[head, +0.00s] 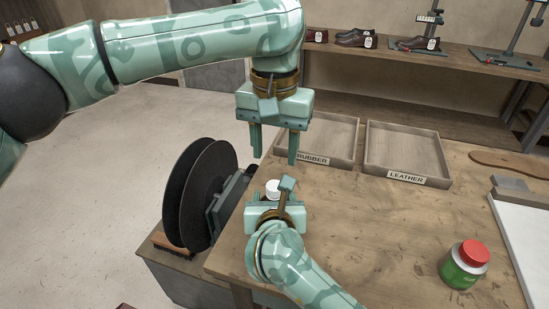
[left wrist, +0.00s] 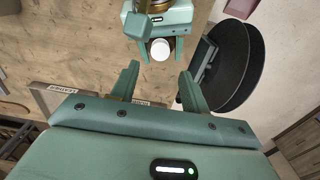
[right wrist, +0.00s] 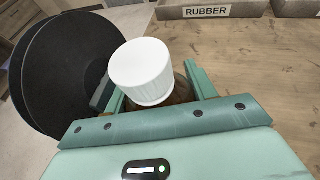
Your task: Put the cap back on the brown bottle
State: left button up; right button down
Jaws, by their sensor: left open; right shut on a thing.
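The brown bottle (right wrist: 183,90) is held between the fingers of my right gripper (head: 271,198), near the table's left edge. Most of the bottle is hidden by the gripper and the cap. The white cap (right wrist: 142,72) is at the bottle's top; it also shows in the head view (head: 273,187) and the left wrist view (left wrist: 160,49). I cannot tell whether it is fully seated. My left gripper (head: 274,158) is open and empty, pointing down above the cap, with its fingers apart and clear of it.
Black discs (head: 200,195) on a machine stand just left of the grippers. Wooden trays labelled RUBBER (head: 313,160) and LEATHER (head: 407,178) lie behind. A green jar with a red lid (head: 465,264) stands at the right front. The table's middle is clear.

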aim_at(274, 185)
pick_arm(q)
jog(key=shift+f, duration=0.1)
jog(key=shift+f, duration=3.9)
grip_shut()
jog(key=shift+o, duration=0.3)
grip_release()
jog(key=shift+r, duration=2.25)
jog(key=o, duration=0.6)
jog(key=shift+c, duration=0.2)
